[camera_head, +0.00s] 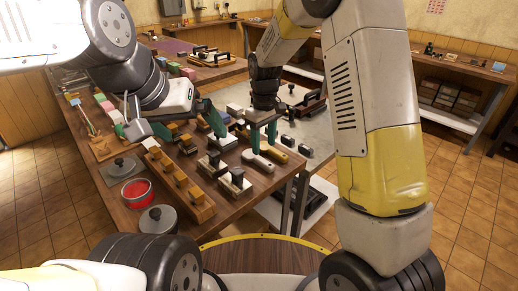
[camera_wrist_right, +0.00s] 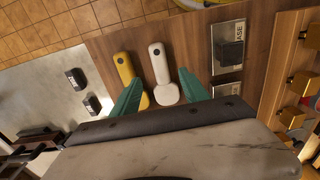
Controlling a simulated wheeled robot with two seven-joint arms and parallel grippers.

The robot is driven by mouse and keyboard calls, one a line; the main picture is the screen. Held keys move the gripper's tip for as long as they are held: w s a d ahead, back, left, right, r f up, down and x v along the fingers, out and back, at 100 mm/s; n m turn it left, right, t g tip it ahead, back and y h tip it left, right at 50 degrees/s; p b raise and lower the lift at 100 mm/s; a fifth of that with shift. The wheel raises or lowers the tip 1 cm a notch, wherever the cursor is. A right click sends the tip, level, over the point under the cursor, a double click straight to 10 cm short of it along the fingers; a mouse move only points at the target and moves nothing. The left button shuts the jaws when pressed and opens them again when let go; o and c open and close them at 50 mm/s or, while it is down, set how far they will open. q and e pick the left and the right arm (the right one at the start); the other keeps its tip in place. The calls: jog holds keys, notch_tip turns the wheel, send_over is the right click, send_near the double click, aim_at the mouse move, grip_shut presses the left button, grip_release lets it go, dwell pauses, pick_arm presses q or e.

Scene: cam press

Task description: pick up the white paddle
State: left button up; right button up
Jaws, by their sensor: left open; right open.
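The white paddle (camera_head: 264,166) lies flat near the front right edge of the wooden table, beside a yellow paddle (camera_head: 274,154). My right gripper (camera_head: 263,138) points down above the white paddle, open and empty. In the right wrist view the white paddle (camera_wrist_right: 159,65) shows between the two green fingers, with its wide end nearest the gripper. The yellow paddle (camera_wrist_right: 125,68) lies just left, partly behind the left finger. No contact between fingers and paddle shows. My left gripper (camera_head: 214,121) is open over the table, further left, with nothing seen in it.
Stamp-like blocks on metal plates (camera_head: 235,182) stand left of the paddles; one plate also shows in the right wrist view (camera_wrist_right: 228,45).

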aim_at(264, 161)
notch_tip(264, 161, down, 7)
jog(key=shift+s+r, duration=0.1)
jog(key=shift+r, duration=0.1)
grip_shut()
